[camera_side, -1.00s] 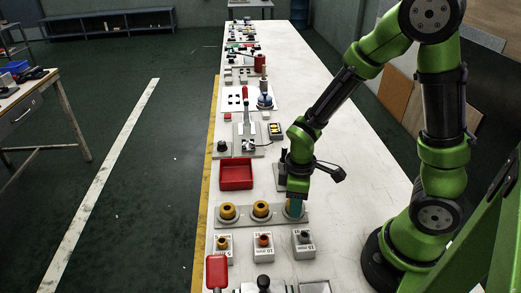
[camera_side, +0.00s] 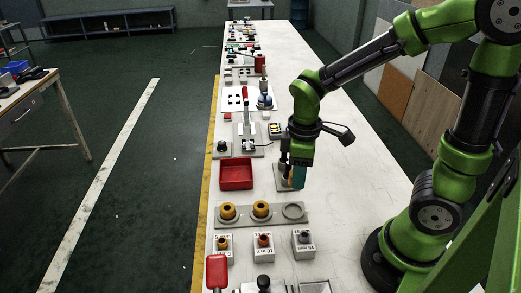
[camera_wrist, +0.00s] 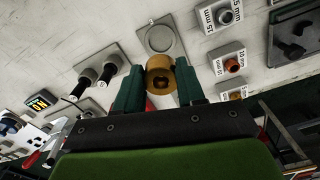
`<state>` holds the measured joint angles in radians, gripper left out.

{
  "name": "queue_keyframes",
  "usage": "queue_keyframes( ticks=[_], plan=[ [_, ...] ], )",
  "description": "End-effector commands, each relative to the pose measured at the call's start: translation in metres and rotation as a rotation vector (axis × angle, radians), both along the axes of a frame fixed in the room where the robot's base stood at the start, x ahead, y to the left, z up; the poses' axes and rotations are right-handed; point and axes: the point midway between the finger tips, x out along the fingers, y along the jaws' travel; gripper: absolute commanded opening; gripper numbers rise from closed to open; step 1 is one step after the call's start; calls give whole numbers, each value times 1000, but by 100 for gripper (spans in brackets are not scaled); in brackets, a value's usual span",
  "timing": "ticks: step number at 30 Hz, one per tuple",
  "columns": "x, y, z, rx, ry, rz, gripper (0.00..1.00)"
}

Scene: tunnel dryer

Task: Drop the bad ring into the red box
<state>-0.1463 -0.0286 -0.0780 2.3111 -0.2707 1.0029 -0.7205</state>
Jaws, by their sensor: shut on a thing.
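My gripper (camera_side: 298,182) is shut on an orange-brown ring (camera_wrist: 160,62), which shows between the teal fingers in the wrist view. In the side view the fingers hide the ring. My gripper is above the table, to the right of the red box (camera_side: 237,187) and beside a grey stand (camera_side: 281,184). The red box is open-topped and looks empty. Two more orange rings, a left one (camera_side: 228,211) and a middle one (camera_side: 261,208), sit on the grey rack (camera_side: 276,218). The rack's right seat (camera_side: 293,211) is empty.
Three white blocks with printed mm labels, one of them here (camera_side: 304,243), stand in front of the rack. Two dark pegs (camera_wrist: 97,75) rise from a grey plate in the wrist view. A toggle clamp (camera_side: 245,110) stands behind the box. The table's right side is clear.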

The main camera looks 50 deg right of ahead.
Motion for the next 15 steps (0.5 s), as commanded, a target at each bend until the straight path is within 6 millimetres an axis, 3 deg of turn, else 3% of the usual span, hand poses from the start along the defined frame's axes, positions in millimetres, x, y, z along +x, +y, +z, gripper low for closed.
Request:
queue_keyframes(
  ticks=[5, 8, 15],
  plan=[
    [10, -5, -12, -1, 3, -17, 0],
    [39, -8, -17, -1, 3, -33, 0],
    [134, -18, -30, -1, 2, -41, 0]
  ],
)
